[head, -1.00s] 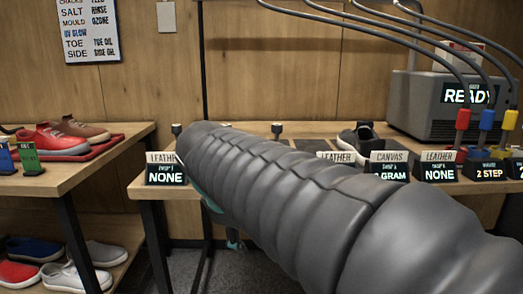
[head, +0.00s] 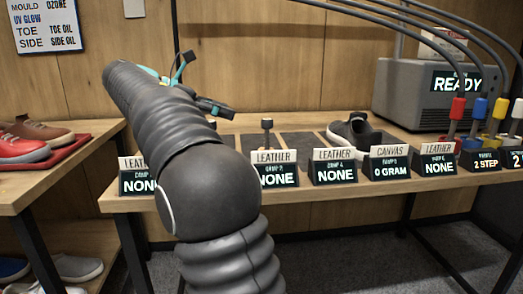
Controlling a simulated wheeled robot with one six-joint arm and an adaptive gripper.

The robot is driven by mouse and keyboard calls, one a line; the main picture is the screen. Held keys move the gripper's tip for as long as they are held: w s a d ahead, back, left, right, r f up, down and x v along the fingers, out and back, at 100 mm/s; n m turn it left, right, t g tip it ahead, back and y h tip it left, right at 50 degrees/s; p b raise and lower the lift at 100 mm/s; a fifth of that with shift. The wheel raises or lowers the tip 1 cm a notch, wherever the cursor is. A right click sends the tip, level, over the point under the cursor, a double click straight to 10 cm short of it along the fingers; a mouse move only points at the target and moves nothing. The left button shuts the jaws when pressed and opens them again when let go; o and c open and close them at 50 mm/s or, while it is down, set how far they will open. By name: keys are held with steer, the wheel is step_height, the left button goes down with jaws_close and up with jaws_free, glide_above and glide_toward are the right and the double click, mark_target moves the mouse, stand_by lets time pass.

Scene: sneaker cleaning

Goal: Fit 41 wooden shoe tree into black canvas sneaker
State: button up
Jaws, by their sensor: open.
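A black sneaker (head: 352,131) with a pale sole edge sits on the long wooden bench, behind the leather and canvas signs. Its lower front part is hidden by the signs. My gripper (head: 183,68), with teal and black parts, is raised above the back left of the bench, left of the sneaker and apart from it. It looks open and empty, partly hidden by my arm. No wooden shoe tree can be made out in view.
The canvas sign (head: 390,163) reads 0 GRAM; leather signs (head: 275,168) along the bench's front edge read NONE. A grey machine (head: 425,95) showing READY stands back right, with cables to coloured plugs (head: 457,110). A left shelf (head: 75,155) holds shoes. Dark mats (head: 300,146) lie bare mid-bench.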

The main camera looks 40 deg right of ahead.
mark_target(262, 122)
steer(key=b+x, duration=0.1)
steer(key=x, duration=0.5)
steer(key=shift+s+d+f, duration=0.1)
steer(key=shift+s+d, duration=0.05)
steer(key=shift+d, duration=0.05)
steer(key=shift+w+b+x, duration=0.15)
steer(key=shift+b+x, duration=0.05)
steer(key=shift+x, duration=1.45)
steer(key=shift+w+b+x, duration=0.15)
steer(key=shift+x, duration=1.45)
jaws_close()
